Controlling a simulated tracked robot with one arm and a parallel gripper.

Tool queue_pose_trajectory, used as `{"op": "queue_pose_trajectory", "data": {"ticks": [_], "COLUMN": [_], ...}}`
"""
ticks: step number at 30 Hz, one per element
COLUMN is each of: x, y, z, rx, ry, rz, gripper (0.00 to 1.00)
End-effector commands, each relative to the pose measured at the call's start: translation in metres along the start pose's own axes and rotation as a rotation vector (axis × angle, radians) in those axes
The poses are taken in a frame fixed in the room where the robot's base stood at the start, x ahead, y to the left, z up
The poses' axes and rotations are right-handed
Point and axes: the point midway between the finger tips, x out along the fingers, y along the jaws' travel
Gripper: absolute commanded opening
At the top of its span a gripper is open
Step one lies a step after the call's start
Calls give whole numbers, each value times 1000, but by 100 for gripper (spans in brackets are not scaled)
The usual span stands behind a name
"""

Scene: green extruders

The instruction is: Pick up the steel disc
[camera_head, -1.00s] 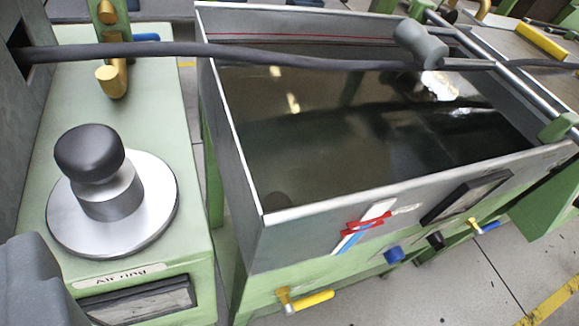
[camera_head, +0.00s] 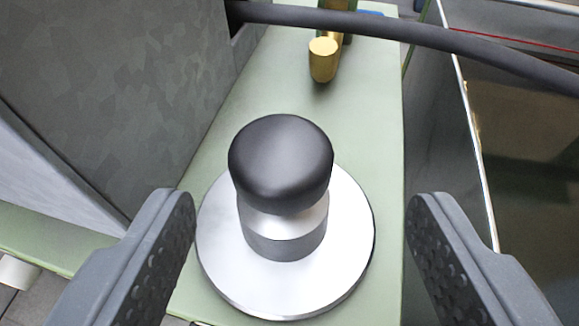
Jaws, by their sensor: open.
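The steel disc (camera_head: 340,265) is a flat, shiny round plate with a steel hub and a black rounded knob (camera_head: 281,160) on top. It lies on the pale green top of a machine cabinet (camera_head: 375,130), in the middle of the view. My gripper (camera_head: 301,215) is open, with one dark, studded finger to the left of the disc and one to the right. The knob and disc stand between the fingers in the picture, and I see no finger touching them. Nothing is in the jaws.
A grey machine housing (camera_head: 130,90) rises close on the left. A black cable (camera_head: 420,38) crosses above the cabinet at the far side, near a brass fitting (camera_head: 323,60). A metal water tank (camera_head: 530,150) stands to the right, across a gap.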

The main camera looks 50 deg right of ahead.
Motion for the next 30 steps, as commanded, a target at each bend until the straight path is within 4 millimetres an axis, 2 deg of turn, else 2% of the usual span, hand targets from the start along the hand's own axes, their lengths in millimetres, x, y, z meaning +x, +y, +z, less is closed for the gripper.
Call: {"op": "queue_pose_trajectory", "data": {"ticks": [10,21,28,29,30], "x": [16,56,58,58,58], "y": [-2,-6,-7,-7,-6], "z": [2,5,4,4,4], "rx": [-1,-3,-2,-2,-2], "ry": [-1,0,-1,-1,-1], "rz": [1,1,-1,-1,-1], "gripper": [63,63,63,61,50]}}
